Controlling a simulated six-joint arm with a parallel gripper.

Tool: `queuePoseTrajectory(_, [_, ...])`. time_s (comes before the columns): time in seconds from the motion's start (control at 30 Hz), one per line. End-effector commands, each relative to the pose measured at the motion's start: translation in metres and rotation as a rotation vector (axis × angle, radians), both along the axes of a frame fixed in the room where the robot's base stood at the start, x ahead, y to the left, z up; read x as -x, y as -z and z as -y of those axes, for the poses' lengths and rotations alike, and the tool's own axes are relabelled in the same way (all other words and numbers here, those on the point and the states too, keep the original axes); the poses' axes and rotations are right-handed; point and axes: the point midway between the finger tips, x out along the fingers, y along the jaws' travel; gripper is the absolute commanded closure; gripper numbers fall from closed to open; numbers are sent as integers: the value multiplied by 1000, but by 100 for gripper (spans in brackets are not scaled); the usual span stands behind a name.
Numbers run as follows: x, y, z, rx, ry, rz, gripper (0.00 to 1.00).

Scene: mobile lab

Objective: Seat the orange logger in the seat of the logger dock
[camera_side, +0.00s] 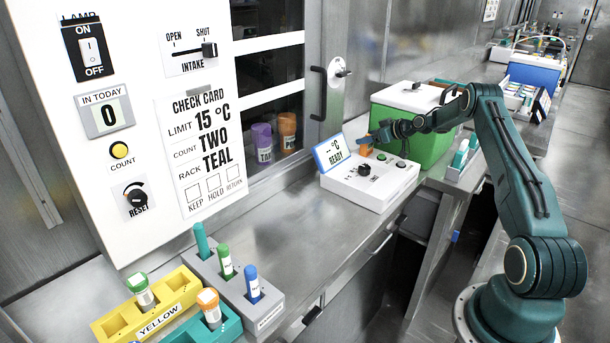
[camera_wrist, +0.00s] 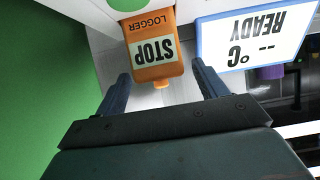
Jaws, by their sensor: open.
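The orange logger (camera_wrist: 150,65), labelled STOP and LOGGER, appears upside down at the top centre of the wrist view. In the side view the logger (camera_side: 367,149) is a small orange patch just right of the screen, partly hidden by my gripper. My gripper (camera_side: 374,138) is open; in the wrist view the two fingers of my gripper (camera_wrist: 162,84) are apart, with the logger's narrow tip near the gap between them. The white logger dock (camera_side: 345,187) has a blue-framed screen (camera_side: 334,152) reading "-- °C READY". I cannot tell whether the logger touches the dock's seat.
A green box with a white lid (camera_side: 412,119) stands close behind my gripper. A grey rack (camera_side: 466,172) with teal items is right of the dock. Tube racks, one the yellow rack (camera_side: 118,322), stand at front left. The steel counter (camera_side: 300,235) between is clear.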

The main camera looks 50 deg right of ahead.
Motion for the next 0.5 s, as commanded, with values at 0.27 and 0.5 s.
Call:
queuePoseTrajectory(0.27, [34, -19, 1, -1, 3, 0, 29])
queuePoseTrajectory(0.5, [64, -35, 1, 0, 1, 1, 29])
